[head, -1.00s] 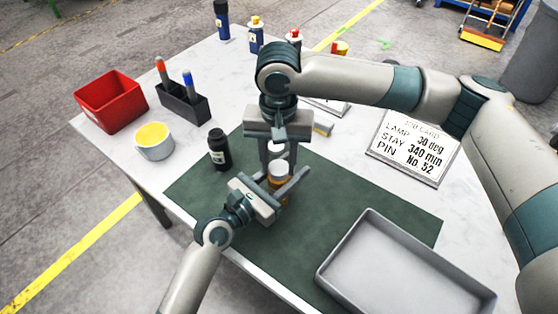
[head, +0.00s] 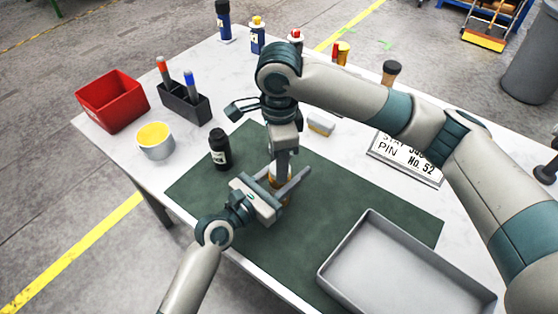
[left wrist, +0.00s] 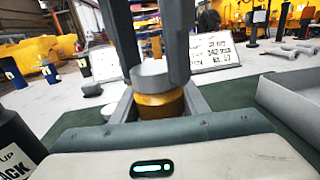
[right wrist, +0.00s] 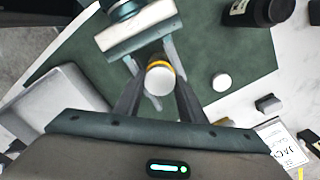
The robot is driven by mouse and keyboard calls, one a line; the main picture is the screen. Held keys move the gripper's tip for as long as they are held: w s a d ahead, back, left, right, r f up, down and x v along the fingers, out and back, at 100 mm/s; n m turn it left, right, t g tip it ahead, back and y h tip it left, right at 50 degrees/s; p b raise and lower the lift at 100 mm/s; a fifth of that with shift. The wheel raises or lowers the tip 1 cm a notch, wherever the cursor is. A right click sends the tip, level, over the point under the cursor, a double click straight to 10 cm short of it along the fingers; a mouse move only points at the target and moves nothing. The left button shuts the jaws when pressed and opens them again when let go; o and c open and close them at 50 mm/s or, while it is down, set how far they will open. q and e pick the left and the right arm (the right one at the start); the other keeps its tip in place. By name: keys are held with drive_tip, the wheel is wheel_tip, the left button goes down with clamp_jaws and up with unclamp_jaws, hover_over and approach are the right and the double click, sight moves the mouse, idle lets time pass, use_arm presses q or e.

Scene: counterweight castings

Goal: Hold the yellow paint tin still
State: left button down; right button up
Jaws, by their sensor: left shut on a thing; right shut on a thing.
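The yellow paint tin (left wrist: 160,105) stands on the green mat, upright, with a grey-white round top piece (left wrist: 152,76). My left gripper (head: 284,190) is shut around its yellow body from the near side. My right gripper (right wrist: 160,85) comes down from above, its fingers on either side of the grey-white top piece and shut on it. In the head view the tin (head: 286,198) is mostly hidden by both grippers. A loose white disc (right wrist: 222,82) lies on the mat close by.
A black-capped bottle (head: 220,149) stands left on the mat (head: 330,185). A grey tray (head: 400,270) lies at the front right.

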drive_tip(key=o, duration=1)
drive_tip(key=shift+r, duration=0.15)
drive_tip(key=shift+r, duration=2.15)
drive_tip(key=shift+n, duration=0.3)
drive_tip(key=shift+c, duration=0.3)
